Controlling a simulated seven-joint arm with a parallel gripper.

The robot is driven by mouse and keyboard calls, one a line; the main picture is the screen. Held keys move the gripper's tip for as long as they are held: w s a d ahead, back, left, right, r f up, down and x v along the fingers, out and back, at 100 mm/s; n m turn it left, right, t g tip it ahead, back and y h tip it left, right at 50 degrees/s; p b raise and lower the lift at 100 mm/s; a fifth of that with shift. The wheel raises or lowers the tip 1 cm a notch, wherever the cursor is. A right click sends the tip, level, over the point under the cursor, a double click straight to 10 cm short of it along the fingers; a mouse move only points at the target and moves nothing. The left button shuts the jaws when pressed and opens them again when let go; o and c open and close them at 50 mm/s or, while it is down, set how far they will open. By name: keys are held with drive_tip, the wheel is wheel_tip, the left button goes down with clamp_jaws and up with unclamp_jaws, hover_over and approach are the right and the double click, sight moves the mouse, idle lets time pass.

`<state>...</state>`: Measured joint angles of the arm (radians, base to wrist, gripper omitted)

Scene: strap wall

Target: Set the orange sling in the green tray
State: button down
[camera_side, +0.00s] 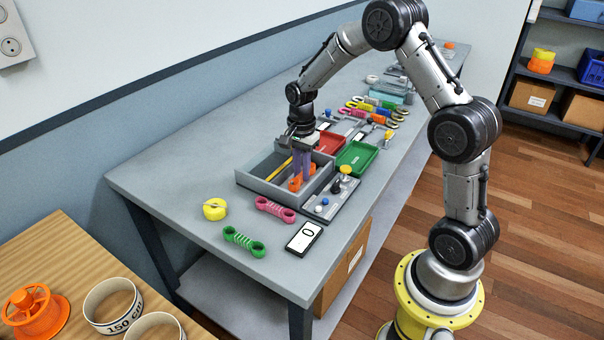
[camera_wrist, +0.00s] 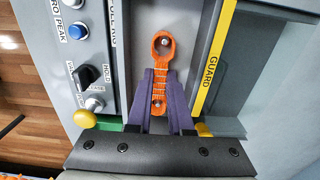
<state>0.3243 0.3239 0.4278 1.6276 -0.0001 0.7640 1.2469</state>
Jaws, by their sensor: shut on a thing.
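The orange sling (camera_side: 295,185) is inside the grey walled pull rig (camera_side: 255,186). In the wrist view the orange sling (camera_wrist: 158,85) lies lengthwise, its far loop around a silver pin. Its near loop also shows a pin-like spot, but I cannot tell if that loop is on a pin. My gripper (camera_side: 301,172) reaches down into the rig; its purple fingers (camera_wrist: 159,100) are shut on the sling's near part from both sides.
A red tray (camera_side: 329,144) is behind the rig. A yellow guard bar (camera_wrist: 212,60) runs along one side, and a control panel with knobs (camera_side: 333,196) along the other. Pink (camera_side: 275,209) and green (camera_side: 243,241) slings lie in front, beside a display (camera_side: 304,237).

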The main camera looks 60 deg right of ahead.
sight(301, 174)
wheel_tip(301, 174, up, 9)
drive_tip(key=shift+f, duration=0.2)
drive_tip(key=s+d+f, duration=0.1)
drive_tip(key=s+d, duration=0.3)
drive_tip(key=d, duration=0.5)
drive_tip(key=s+d+f, duration=0.1)
drive_tip(key=s+d, duration=0.3)
drive_tip(key=d, duration=0.4)
drive_tip(key=shift+f, duration=3.1)
drive_tip(key=shift+f, duration=0.15)
drive_tip(key=shift+c, duration=1.7)
unclamp_jaws()
